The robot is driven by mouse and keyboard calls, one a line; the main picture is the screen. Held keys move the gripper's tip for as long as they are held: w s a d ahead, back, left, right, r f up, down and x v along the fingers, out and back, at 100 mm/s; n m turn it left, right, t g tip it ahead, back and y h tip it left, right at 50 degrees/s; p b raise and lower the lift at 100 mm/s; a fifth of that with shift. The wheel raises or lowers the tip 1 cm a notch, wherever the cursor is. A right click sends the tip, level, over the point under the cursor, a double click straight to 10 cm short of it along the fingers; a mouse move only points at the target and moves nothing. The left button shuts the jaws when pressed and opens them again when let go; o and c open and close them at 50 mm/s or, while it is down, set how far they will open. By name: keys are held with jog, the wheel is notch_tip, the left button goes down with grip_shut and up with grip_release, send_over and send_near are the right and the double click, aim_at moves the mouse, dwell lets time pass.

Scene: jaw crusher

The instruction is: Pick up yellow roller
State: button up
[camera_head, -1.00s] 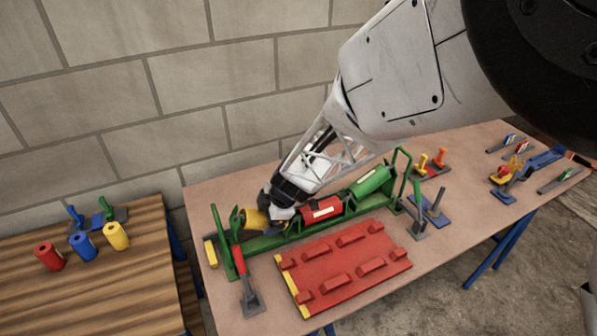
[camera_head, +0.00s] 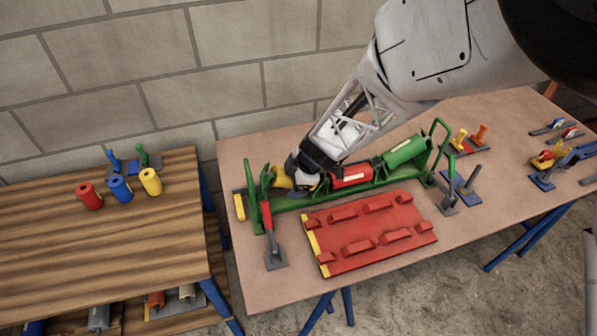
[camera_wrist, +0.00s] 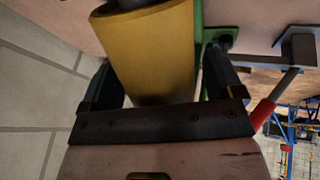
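A yellow roller (camera_head: 283,177) lies at the left end of a green frame (camera_head: 330,192), partly hidden by my gripper in the head view. My gripper (camera_head: 299,184) is down at this roller. In the wrist view, the yellow roller (camera_wrist: 155,50) fills the space between the two fingers of my gripper (camera_wrist: 160,80). A narrow gap shows beside the right finger, so the fingers stand open around the roller.
A red roller (camera_head: 351,174) and a green roller (camera_head: 404,150) lie in the same frame. A red ribbed plate (camera_head: 371,232) is in front. A red-handled tool (camera_head: 270,238) stands front left.

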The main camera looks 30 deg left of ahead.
jog(key=c, duration=1.2)
jog(key=shift+r, duration=0.25)
jog(key=shift+r, duration=0.6)
jog(key=shift+d+y, duration=0.15)
jog(key=shift+y, duration=0.45)
